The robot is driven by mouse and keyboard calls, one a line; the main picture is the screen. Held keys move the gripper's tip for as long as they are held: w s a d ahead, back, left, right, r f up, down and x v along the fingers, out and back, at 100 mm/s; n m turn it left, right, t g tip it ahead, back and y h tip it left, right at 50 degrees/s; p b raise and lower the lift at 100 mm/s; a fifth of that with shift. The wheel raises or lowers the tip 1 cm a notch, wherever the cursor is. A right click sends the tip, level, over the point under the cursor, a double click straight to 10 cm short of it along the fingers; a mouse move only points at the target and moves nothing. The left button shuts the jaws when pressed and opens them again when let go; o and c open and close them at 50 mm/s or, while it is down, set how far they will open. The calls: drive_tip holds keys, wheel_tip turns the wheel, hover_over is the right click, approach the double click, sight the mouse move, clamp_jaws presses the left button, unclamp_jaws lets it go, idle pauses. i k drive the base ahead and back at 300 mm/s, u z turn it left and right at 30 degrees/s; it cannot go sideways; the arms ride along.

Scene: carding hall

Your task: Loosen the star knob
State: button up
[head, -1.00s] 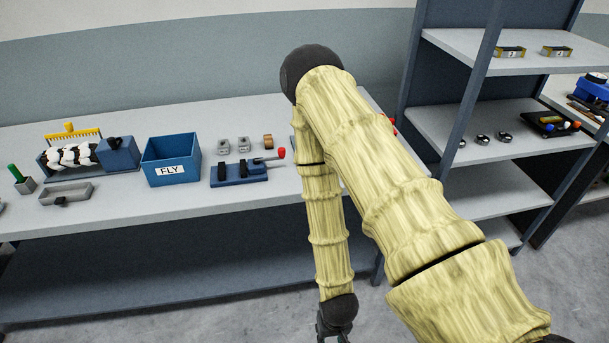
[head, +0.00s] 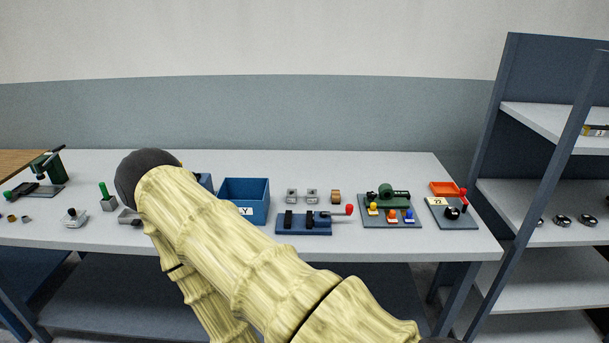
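No knob is plainly readable as a star from this distance. A dark round knob (head: 452,213) sits on a grey plate (head: 468,223) near the bench's right end, beside a red-tipped lever and a yellow label; its outline is too small to make out. A small pale fixture with a dark top (head: 74,215) stands at the far left of the bench; its shape is also unclear. My arm crosses the lower middle of the head view, its dark elbow over the bench's left part. My gripper is out of the picture, below the lower edge.
The long grey bench (head: 330,164) carries a blue bin (head: 245,188), a blue fixture with a red-tipped handle (head: 304,224), a board with coloured knobs (head: 391,221) and a green device (head: 47,168). A shelf unit (head: 542,190) stands at right. The bench's back strip is clear.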

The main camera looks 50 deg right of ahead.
sight(371, 195)
drive_tip(key=u, duration=0.2)
drive_tip(key=k, duration=1.2)
drive_tip(key=z, duration=1.4)
drive_tip(key=i, duration=0.3)
drive_tip(key=z, duration=0.05)
